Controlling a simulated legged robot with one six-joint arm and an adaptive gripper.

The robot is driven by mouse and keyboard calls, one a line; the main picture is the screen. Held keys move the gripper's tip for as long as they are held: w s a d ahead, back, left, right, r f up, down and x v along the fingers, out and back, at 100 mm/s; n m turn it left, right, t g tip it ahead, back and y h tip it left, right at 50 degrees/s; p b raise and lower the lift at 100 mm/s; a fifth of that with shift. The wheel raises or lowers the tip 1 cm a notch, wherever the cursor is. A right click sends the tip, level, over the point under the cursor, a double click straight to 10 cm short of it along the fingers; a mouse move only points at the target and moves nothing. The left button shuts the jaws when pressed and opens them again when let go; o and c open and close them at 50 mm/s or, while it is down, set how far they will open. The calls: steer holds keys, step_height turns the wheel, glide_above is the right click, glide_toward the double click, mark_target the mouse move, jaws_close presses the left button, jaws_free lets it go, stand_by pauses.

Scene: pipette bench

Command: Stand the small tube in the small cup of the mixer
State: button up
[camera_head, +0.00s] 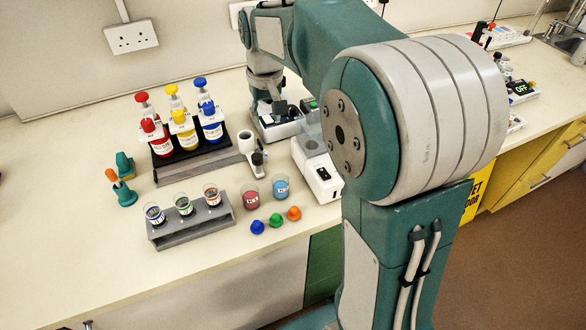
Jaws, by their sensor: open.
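My gripper (270,104) is open at the far end of my arm, low over a white and dark bench device (277,128). I cannot tell whether it touches that device, and no held tube can be made out. A white device with a black switch (318,172) stands in front and to the right, partly behind my arm. I cannot tell which device is the mixer, and its small cup cannot be made out. The small tube cannot be picked out. A grey rack (193,232) holds three clear labelled vessels.
Red, yellow and blue bottles stand in a black tray (190,165) left of my gripper. Red (251,201) and blue (281,188) beakers and three coloured caps (275,221) are near the front edge. A white cylinder (246,141) stands between.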

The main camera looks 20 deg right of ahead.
steer(key=s+a+r+t, duration=0.1)
steer(key=s+t, duration=0.3)
steer(key=s, duration=1.8)
steer(key=shift+s+a+r+t, duration=0.3)
steer(key=shift+a+r+t, duration=0.1)
steer(key=shift+a, duration=0.05)
steer(key=shift+o, duration=0.6)
steer(key=shift+s+f, duration=0.2)
steer(key=shift+s, duration=0.1)
steer(key=m+g+h, duration=0.3)
steer(key=m+h, duration=0.1)
steer(key=m, duration=0.7)
glide_above(265, 151)
steer(key=s+a, duration=0.2)
steer(key=a, duration=0.1)
step_height(265, 151, down, 8)
steer(key=x, duration=0.9)
steer(key=shift+w+d+f, duration=0.1)
steer(key=shift+w+f, duration=0.05)
steer(key=shift+f, duration=0.15)
steer(key=c, duration=0.7)
steer(key=shift+c, duration=0.4)
